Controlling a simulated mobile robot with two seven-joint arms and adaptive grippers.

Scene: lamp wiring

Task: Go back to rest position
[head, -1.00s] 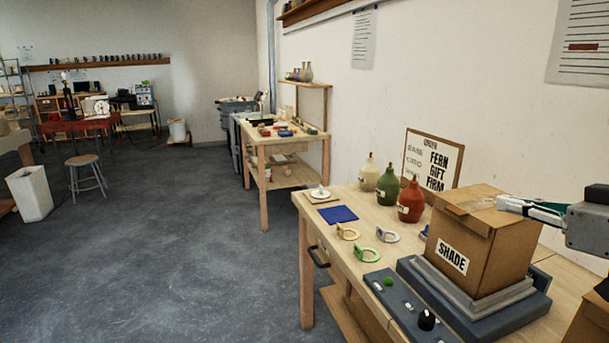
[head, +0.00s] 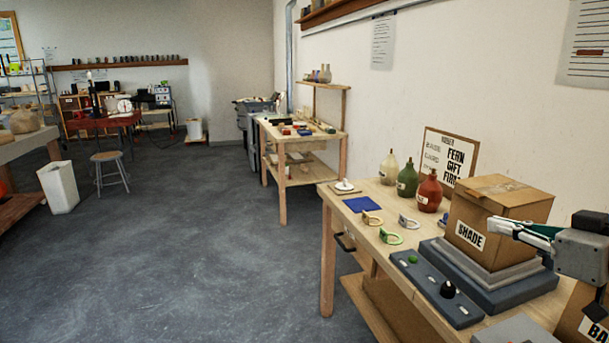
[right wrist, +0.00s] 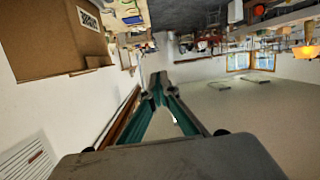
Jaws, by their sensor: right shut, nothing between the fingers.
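My right gripper (head: 497,226) reaches in from the right edge in the head view, in front of the right side of the SHADE box (head: 490,215). It is shut and empty. In the right wrist view its green fingers (right wrist: 160,84) come together at the tips with nothing between them. The box also shows in the right wrist view (right wrist: 50,45), at the upper left, apart from the fingers. The box is brown cardboard with a white SHADE label and stands on a grey stepped base (head: 500,285) on the workbench. My left gripper is not in view.
Lamp bodies in cream (head: 389,168), green (head: 407,178) and red (head: 429,190) stand along the back of the workbench (head: 375,245). A control panel (head: 436,290) with a black knob lies at the front. Another box (head: 585,315) is at the lower right. The floor (head: 200,240) to the left is open.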

